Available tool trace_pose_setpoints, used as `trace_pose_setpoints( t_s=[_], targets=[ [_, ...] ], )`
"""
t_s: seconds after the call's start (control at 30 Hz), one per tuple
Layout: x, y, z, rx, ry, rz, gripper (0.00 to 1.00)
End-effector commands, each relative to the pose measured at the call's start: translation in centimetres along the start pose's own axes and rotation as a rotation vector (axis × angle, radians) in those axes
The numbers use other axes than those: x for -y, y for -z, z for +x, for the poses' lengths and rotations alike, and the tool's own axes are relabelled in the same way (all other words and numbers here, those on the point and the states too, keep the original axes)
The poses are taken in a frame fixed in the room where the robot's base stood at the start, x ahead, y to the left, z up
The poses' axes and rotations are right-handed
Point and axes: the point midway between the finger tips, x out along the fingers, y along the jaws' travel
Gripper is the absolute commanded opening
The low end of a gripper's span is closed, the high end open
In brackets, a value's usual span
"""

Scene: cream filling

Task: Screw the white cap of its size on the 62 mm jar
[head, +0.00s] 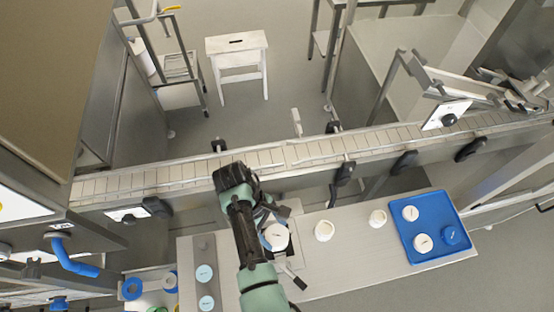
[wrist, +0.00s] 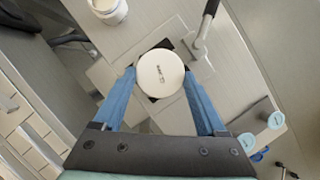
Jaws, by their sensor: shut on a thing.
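A white cap (wrist: 160,74) with small dark print, too small to read for sure, lies between the two blue fingers of my gripper (wrist: 161,82). The fingertips touch it at opposite sides, and my gripper is shut on it. In the head view the white cap (head: 276,236) is beside my dark wrist, over a holder (wrist: 198,55) with dark pads and a lever handle. The cap hides what is beneath it, so I cannot tell how it sits on a jar. Two white jars (head: 324,230) and (head: 378,217) stand to the right on the worktop.
A blue tray (head: 434,258) at the right holds two white caps (head: 410,213) and (head: 423,243) and a blue cap (head: 451,235). A conveyor (head: 300,152) runs behind the worktop (head: 345,265). Worktop between jars and tray is bare.

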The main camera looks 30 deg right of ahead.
Motion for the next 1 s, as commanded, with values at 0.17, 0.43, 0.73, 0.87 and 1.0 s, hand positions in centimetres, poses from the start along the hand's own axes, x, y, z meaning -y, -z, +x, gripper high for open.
trace_pose_setpoints(
  t_s=[0.17, 0.43, 0.73, 0.87, 1.0],
  targets=[
    [-0.05, 0.01, -0.06, -0.001, -0.003, -0.001, 0.99],
    [0.00, 0.00, -0.03, 0.000, -0.003, -0.005, 0.99],
    [0.22, -0.20, -0.19, 0.002, -0.051, -0.124, 0.99],
    [0.29, -0.20, -0.21, 0.002, -0.078, -0.191, 0.99],
    [0.37, -0.22, -0.18, 0.002, -0.108, -0.261, 0.99]
  ],
)
